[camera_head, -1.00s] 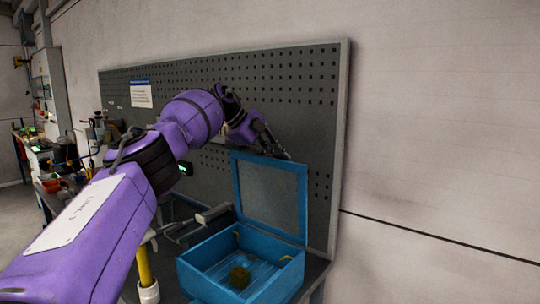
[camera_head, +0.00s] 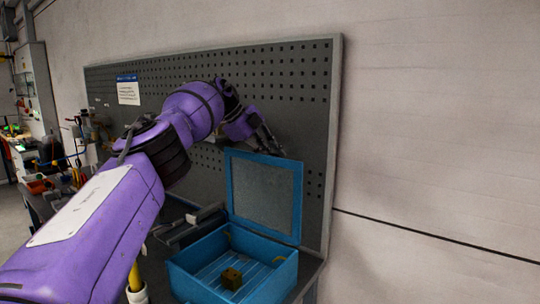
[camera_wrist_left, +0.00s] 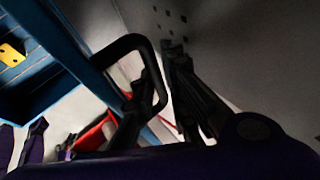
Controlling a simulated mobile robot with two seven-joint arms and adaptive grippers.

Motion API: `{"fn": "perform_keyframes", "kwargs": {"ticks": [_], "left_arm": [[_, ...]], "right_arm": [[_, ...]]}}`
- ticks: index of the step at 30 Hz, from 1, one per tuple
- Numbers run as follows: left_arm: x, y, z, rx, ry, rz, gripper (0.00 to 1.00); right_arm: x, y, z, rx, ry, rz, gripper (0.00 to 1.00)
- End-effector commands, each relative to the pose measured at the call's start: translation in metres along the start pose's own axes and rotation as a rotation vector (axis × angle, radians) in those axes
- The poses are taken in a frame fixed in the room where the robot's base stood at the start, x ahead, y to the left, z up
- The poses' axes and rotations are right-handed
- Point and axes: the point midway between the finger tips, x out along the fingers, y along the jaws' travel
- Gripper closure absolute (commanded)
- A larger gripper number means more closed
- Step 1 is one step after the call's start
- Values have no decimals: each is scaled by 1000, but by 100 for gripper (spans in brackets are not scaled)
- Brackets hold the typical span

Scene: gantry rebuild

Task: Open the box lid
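The blue box (camera_head: 190,283) stands open on the bench, with a small yellow-brown cube (camera_head: 231,278) inside. Its lid (camera_head: 264,196), a blue frame around a grey panel, stands roughly upright at the back of the box. My left gripper (camera_head: 268,145) is at the lid's top edge, on the pegboard side. In the left wrist view, a black loop handle (camera_wrist_left: 128,42) sits by the blue lid edge, close to the dark fingers (camera_wrist_left: 155,95). The fingers look apart there, with a gap between them; any contact with the handle is unclear. My right gripper is not in view.
A grey pegboard (camera_head: 290,75) stands close behind the lid and my left gripper. A pale wall (camera_head: 430,120) fills the right side. A cluttered bench with tools (camera_head: 70,160) is at the left. The air in front of the box is clear.

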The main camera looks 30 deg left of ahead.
Motion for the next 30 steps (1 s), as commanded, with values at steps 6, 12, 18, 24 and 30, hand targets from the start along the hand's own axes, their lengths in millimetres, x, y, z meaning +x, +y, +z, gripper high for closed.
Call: {"fn": "perform_keyframes", "kwargs": {"ticks": [6, 12, 18, 24, 30], "left_arm": [[5, 3, 1, -3, 0, 8, 83], [-17, 2, 2, -3, -2, 3, 83], [-64, 0, 0, -1, -1, -4, 83], [-103, 0, -1, -1, 0, -4, 83], [-119, 1, -1, -1, -1, 0, 83]], "right_arm": [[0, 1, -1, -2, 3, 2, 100], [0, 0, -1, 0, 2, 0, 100], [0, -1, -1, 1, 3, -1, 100], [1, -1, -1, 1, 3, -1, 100], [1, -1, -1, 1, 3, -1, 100]]}}
